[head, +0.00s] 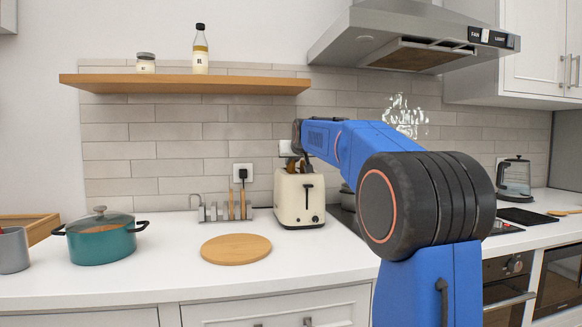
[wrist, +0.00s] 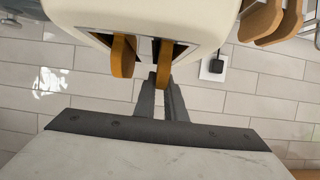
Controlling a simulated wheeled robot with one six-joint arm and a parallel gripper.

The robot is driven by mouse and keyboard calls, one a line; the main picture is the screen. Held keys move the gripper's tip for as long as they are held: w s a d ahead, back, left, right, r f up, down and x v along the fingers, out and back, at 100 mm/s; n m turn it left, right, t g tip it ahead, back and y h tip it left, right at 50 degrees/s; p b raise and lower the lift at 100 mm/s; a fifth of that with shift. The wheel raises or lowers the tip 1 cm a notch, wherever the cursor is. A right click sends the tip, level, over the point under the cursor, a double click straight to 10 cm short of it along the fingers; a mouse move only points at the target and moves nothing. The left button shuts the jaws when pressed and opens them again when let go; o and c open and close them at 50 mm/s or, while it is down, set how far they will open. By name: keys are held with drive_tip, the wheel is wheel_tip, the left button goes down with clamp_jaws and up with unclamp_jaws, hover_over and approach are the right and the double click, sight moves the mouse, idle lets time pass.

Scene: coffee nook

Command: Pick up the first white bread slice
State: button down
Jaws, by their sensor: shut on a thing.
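A cream toaster (head: 298,203) stands on the white counter against the tiled wall. It also shows at the top of the wrist view (wrist: 150,15). Two brown-edged bread slices stick out of its slots in the wrist view: one on the left (wrist: 122,57) and one nearer the middle (wrist: 163,62). My gripper (wrist: 161,85) is shut on the middle slice, which still appears to be in its slot. The left slice stands free of the fingers. In the head view my gripper is above the toaster, with its fingertips mostly hidden.
A round wooden board (head: 236,249) lies on the counter in front. A teal pot (head: 101,242) stands at the left, and a metal rack with wooden pieces (head: 236,207) is beside the toaster. A wooden shelf (head: 185,83) and a range hood (head: 410,40) are above.

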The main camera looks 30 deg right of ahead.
wheel_tip(320, 180, up, 10)
drive_tip(key=shift+r, duration=0.1)
drive_tip(key=s+a, duration=0.2)
drive_tip(key=s, duration=0.7)
drive_tip(key=s+a, duration=0.3)
drive_tip(key=s, duration=0.6)
drive_tip(key=shift+s+a, duration=0.25)
drive_tip(key=shift+s, duration=0.15)
drive_tip(key=shift+r, duration=0.1)
